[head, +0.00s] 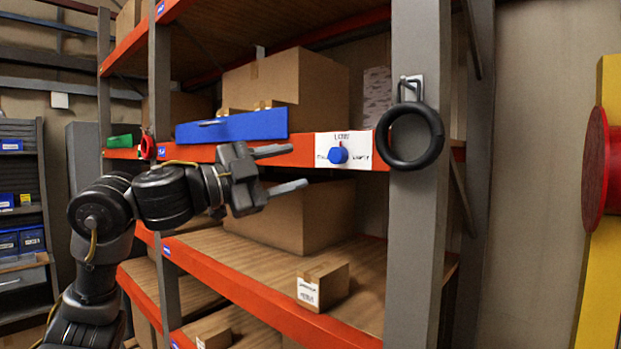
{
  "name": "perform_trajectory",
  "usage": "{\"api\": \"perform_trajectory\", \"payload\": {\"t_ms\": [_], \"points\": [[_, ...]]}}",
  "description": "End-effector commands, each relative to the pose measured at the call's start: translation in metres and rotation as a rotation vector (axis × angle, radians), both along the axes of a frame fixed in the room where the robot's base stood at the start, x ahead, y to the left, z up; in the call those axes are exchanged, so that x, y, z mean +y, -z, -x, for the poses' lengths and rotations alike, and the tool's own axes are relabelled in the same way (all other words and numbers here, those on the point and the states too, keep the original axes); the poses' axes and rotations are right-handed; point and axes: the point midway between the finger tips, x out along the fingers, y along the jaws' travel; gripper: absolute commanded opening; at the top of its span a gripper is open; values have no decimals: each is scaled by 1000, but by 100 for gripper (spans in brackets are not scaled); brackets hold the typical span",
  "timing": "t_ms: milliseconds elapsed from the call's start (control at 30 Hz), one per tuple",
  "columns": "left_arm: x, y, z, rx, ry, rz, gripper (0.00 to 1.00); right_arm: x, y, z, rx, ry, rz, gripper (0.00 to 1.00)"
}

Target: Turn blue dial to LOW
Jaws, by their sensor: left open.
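The blue dial (338,155) sits on a white label plate (362,142) fixed to the orange shelf beam. The plate has small print above, left and right of the dial, too small to read surely. Which mark the dial points at cannot be told. My left gripper (288,168) is open and empty, its two fingers pointing right toward the dial. It is left of the dial and apart from it in the picture. My right gripper is not in view.
A black ring (409,136) hangs on a hook on the grey post just right of the plate. A long blue box (232,126) sits on the beam above my left gripper. Cardboard boxes (300,215) stand on the shelves behind. A red disc (596,169) is at far right.

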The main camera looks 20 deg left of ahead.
Motion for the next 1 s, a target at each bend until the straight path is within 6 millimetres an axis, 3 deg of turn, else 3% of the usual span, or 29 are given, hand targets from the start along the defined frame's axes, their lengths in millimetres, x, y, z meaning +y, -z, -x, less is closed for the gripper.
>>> {"api": "perform_trajectory", "payload": {"t_ms": [233,767,867,967,1000], "points": [[15,5,17,-1,-1,0,52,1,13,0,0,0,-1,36],[15,5,17,1,0,1,52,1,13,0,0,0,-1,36],[11,19,9,15,-3,12,52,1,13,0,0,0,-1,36],[2,53,-10,44,-17,43,52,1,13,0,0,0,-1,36],[-3,73,-19,61,-28,63,52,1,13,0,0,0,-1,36]]}}
